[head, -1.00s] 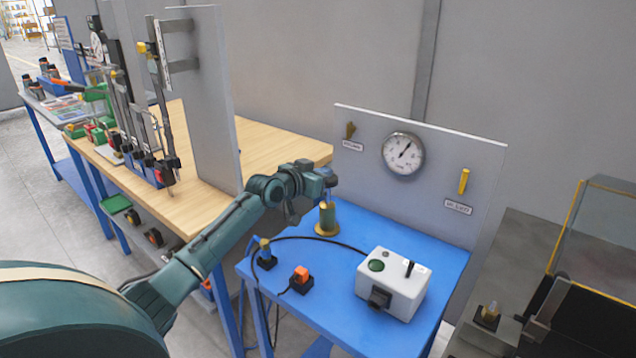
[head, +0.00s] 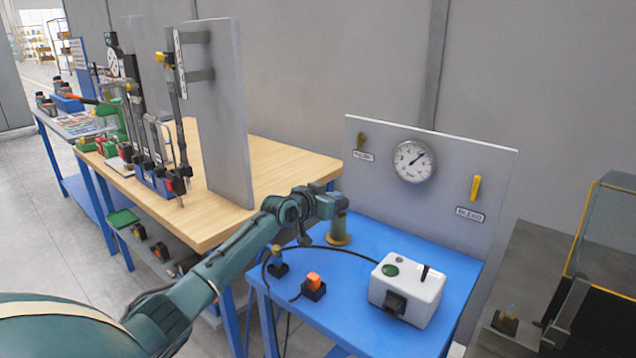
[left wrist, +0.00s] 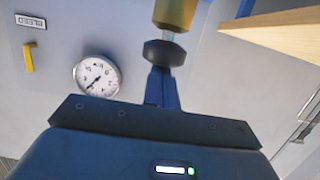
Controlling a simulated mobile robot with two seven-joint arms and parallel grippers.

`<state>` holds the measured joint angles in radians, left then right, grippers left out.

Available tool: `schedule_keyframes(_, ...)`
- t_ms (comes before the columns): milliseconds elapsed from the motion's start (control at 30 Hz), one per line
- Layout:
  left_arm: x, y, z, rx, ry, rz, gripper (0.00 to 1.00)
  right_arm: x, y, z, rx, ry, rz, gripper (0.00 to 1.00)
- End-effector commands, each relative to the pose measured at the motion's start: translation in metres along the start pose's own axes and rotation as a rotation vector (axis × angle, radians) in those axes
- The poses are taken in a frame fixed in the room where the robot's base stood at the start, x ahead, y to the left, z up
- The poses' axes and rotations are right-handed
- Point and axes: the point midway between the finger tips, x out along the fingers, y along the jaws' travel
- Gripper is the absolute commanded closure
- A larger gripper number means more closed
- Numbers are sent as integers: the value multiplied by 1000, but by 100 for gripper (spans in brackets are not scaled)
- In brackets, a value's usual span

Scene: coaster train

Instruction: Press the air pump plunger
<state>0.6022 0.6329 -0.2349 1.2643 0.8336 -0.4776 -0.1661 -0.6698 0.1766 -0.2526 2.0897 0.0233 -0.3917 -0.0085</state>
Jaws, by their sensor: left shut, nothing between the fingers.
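The air pump is a brass cylinder (head: 338,231) standing on the blue table (head: 385,238). In the left wrist view, which is upside down, its brass body (left wrist: 175,12) is at the top edge. A short light rod joins it to a dark plunger knob (left wrist: 164,53). My left gripper (head: 340,207) is over the pump, pointing down. Its blue fingers (left wrist: 161,75) are shut and empty, with their tips at the knob; I cannot tell whether they touch it. In the head view my gripper hides the knob. My right gripper is not in view.
A panel behind the pump carries a round gauge (head: 414,161), a yellow lever (head: 475,187) and a small brass lever. A white box (head: 408,288), an orange button (head: 314,283) and a black hose share the blue table. A wooden bench (head: 275,172) stands to the left.

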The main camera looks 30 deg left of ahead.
Motion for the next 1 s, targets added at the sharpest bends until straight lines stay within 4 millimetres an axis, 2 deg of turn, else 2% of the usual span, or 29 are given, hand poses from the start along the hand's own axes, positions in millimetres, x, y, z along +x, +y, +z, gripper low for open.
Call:
schedule_keyframes(33,-2,2,-12,0,-5,1,100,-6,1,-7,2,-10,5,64)
schedule_keyframes(167,-7,5,-39,0,0,1,100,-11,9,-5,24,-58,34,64)
schedule_keyframes(233,-16,5,-29,4,-2,0,100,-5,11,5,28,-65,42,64)
schedule_keyframes(500,-67,4,-30,3,4,-1,100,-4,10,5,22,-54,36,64)
schedule_keyframes(700,-95,4,-32,2,7,-2,100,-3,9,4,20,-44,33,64)
schedule_keyframes(1000,-106,4,-34,1,10,-2,100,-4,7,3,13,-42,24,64)
